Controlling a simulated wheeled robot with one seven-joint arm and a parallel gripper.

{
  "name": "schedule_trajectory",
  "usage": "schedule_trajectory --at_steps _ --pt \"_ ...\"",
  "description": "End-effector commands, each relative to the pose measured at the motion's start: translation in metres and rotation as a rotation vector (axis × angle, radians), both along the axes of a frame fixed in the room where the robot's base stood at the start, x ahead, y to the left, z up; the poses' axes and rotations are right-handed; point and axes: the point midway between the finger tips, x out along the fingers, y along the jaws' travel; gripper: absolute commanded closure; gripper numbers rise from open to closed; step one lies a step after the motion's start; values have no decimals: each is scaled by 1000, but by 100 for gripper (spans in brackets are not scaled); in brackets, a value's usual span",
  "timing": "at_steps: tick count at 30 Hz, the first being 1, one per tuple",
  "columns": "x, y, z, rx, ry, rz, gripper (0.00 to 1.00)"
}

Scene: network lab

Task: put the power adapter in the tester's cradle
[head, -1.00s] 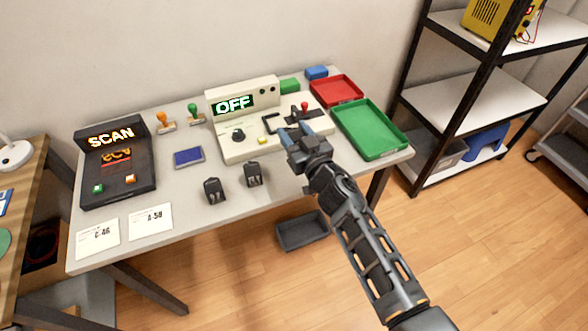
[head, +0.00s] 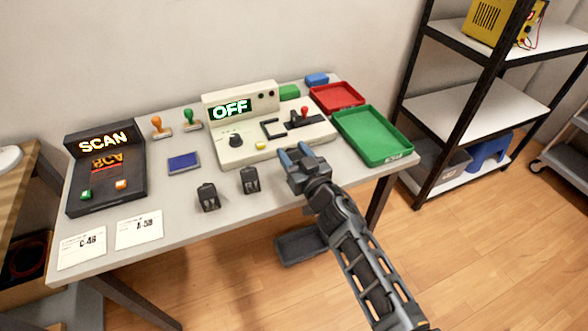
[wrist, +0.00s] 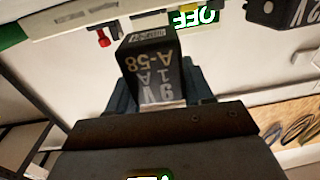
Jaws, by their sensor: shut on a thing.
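A black power adapter (wrist: 155,70), printed "A-58 1A 9V", is between my gripper's fingers in the wrist view. The cream tester (head: 233,148) shows "OFF". Its cradle, a black-edged square (head: 273,129), is on top, left of a red-knobbed lever (head: 304,113). The lever also shows in the wrist view (wrist: 103,38). Two other dark adapters stand on the table, one left (head: 208,197) and one right (head: 250,180).
A black scanner (head: 105,170) reading "SCAN" and two cards, C-46 (head: 82,246) and A-58 (head: 139,229), are on the left. A red tray (head: 337,97) and a green tray (head: 372,136) are on the right.

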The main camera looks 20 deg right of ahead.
Motion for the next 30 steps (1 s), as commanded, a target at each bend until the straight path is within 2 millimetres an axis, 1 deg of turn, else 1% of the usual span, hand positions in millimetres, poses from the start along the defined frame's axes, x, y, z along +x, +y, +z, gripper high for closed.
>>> schedule_trajectory --at_steps 1,6,9,17,21,22,27,30 --pt "0 1 -14 0 0 1 85" --pt "0 1 -32 2 -1 2 85" --pt "0 1 -35 0 -1 1 85" --pt "0 0 -34 0 -1 0 85" --pt "0 0 -39 0 -1 0 85" --pt "0 0 -39 0 0 0 47" --pt "0 0 -38 0 0 0 31" --pt "0 0 -38 0 0 0 24"
